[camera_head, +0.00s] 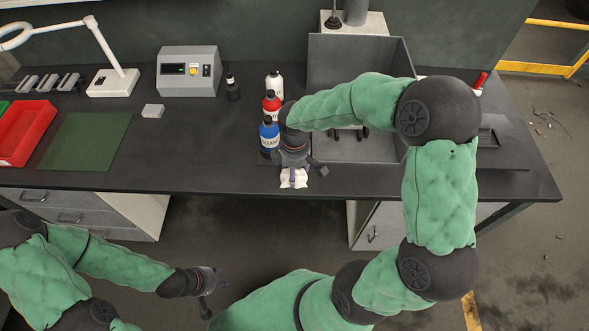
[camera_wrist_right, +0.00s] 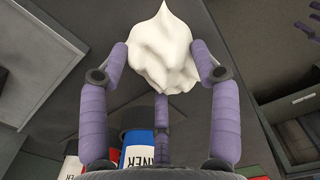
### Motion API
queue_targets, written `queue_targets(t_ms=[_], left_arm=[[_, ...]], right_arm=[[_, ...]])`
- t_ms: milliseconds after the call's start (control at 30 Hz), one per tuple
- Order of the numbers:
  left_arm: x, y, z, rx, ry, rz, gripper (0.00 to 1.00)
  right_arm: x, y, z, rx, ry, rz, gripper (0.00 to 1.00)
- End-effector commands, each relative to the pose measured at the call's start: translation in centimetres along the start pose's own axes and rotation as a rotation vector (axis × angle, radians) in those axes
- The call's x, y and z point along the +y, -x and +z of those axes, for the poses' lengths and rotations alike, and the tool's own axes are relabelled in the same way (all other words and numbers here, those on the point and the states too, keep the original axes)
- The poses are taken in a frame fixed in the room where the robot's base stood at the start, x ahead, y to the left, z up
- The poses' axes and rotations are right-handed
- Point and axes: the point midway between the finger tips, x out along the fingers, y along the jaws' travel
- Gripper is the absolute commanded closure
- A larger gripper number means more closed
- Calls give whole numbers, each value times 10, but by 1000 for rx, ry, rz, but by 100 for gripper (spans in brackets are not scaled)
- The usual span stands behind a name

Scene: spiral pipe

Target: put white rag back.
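The white rag (camera_head: 293,179) is a crumpled bundle at the table's front edge, in front of the blue bottle. In the right wrist view the rag (camera_wrist_right: 163,50) sits between the fingertips of my right gripper (camera_wrist_right: 162,78), which press on it from the sides. In the head view my right gripper (camera_head: 295,168) reaches down over the table's front edge. My left gripper (camera_head: 213,291) hangs over the floor in front of the table, empty, with its fingers apart. The rag's underside and any contact with the table are hidden.
Blue (camera_head: 269,134), red (camera_head: 271,104) and white (camera_head: 274,84) bottles stand just behind my right gripper. A grey open box (camera_head: 393,60) stands behind my right arm. A red tray (camera_head: 24,132) and green mat (camera_head: 88,141) lie at left. The table's front middle is bare (camera_head: 200,165).

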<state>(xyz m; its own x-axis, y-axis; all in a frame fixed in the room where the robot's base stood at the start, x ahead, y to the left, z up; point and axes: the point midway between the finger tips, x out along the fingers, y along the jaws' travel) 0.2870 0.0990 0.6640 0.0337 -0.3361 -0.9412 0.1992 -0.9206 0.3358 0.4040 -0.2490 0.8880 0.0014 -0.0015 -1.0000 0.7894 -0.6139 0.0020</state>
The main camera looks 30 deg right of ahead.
Motion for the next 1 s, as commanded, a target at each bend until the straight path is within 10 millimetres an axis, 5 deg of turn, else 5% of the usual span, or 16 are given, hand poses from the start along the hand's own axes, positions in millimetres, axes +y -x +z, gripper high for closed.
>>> queue_targets(t_ms=[467,1000], left_arm=[[1,4,0,0,0,0,60],[11,32,1,0,0,0,60]], right_arm=[[0,8,0,1,0,1,23],[0,105,0,1,0,2,23]])
